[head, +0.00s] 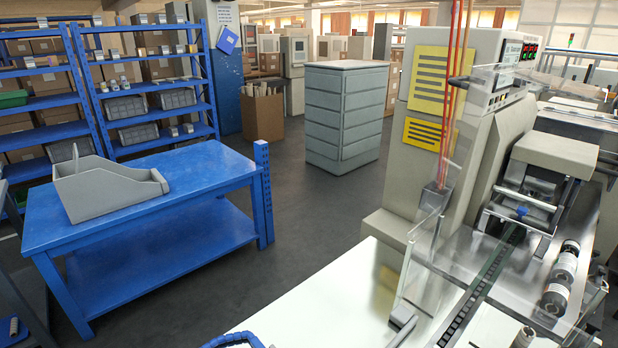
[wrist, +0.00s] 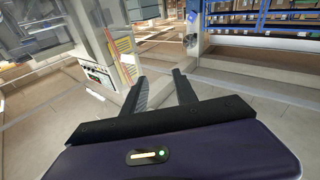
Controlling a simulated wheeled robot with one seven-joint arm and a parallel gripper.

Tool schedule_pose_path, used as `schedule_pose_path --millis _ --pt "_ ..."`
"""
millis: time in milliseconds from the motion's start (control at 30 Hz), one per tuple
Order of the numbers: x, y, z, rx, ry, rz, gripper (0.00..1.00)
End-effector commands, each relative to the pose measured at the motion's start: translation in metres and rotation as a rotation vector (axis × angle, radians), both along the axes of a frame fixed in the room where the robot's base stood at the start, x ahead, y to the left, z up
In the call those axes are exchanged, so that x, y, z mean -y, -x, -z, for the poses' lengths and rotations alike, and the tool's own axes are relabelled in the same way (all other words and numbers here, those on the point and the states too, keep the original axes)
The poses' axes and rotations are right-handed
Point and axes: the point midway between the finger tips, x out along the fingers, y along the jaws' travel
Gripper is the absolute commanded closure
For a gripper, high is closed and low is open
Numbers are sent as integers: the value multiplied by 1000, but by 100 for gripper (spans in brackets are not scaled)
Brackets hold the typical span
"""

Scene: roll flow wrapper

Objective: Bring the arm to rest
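My gripper (wrist: 159,78) shows in the wrist view with its two dark fingers apart and nothing between them. It is open and held in free air, with the floor beyond it. The wrist picture is tilted. In the head view my gripper does not show. The flow wrapper (head: 470,150) stands at the right of the head view, with a pale body, yellow labels and a clear guard over its feed track (head: 485,280).
A blue table (head: 200,165) with a grey bin (head: 105,190) stands at left. Blue shelves (head: 140,85) are behind it; shelving also shows in the wrist view (wrist: 265,22). A grey drawer cabinet (head: 345,115) stands mid-room. Floor between table and machine is clear.

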Motion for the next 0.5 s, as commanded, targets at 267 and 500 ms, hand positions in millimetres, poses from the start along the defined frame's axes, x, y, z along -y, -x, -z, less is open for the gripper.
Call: schedule_pose_path --millis 267,500 --pt "17 98 11 -133 -74 26 66" --pt "26 165 29 -305 -80 52 66"
